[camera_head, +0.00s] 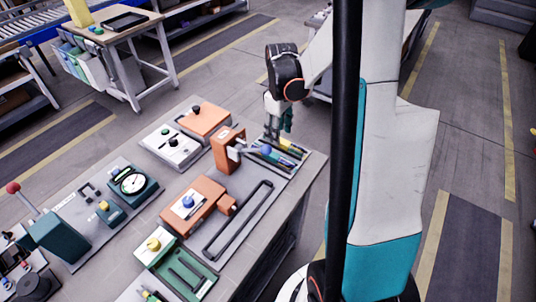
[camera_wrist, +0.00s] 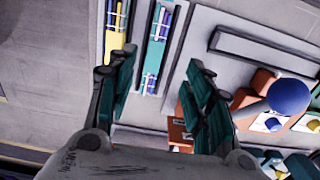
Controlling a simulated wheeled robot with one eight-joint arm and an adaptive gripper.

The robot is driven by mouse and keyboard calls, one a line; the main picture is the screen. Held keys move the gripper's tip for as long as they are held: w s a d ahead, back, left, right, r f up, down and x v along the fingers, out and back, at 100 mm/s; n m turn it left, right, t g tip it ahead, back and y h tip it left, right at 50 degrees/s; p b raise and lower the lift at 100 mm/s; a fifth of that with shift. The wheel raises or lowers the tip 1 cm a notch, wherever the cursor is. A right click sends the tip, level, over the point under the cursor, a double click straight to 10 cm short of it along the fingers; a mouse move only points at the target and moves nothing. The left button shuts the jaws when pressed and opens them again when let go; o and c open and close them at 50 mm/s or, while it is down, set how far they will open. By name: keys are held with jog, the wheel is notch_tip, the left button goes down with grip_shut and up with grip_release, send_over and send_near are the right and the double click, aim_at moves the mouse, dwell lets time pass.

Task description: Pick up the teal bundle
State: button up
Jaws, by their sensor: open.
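The teal bundle (camera_wrist: 157,45) lies in a light tray in the wrist view, a long teal piece with white and blue-purple rods along it. In the head view it shows small beside the blue knob (camera_head: 266,149), at the table's far right corner. My gripper (camera_head: 278,130) is above that corner, pointing down. In the wrist view my gripper (camera_wrist: 162,57) is open, its two teal-padded fingers apart and empty, with the bundle showing between and beyond the fingertips. A yellow bundle (camera_wrist: 117,30) lies parallel to the teal one, to its left.
An orange block (camera_head: 228,150) with a lever ending in the blue knob stands close left of the bundles; the blue knob (camera_wrist: 288,95) is right of my fingers. A dark rail frame (camera_head: 238,220) lies nearer. Several devices cover the table's left side.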

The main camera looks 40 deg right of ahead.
jog(key=b, duration=0.2)
send_over(280, 157)
jog(key=f, duration=0.7)
jog(key=shift+w+a+f, duration=0.2)
jog(key=shift+a+f, duration=0.05)
jog(key=shift+a, duration=0.15)
jog(key=shift+s+d+f+b, duration=0.1)
jog(key=shift+d+f+b, duration=0.1)
jog(key=shift+f+b, duration=0.8)
jog(key=shift+s+d+f+b, duration=0.15)
jog(key=shift+f+b, duration=0.25)
jog(key=shift+f, duration=1.2)
jog(key=shift+c, duration=0.6)
jog(key=c, duration=1)
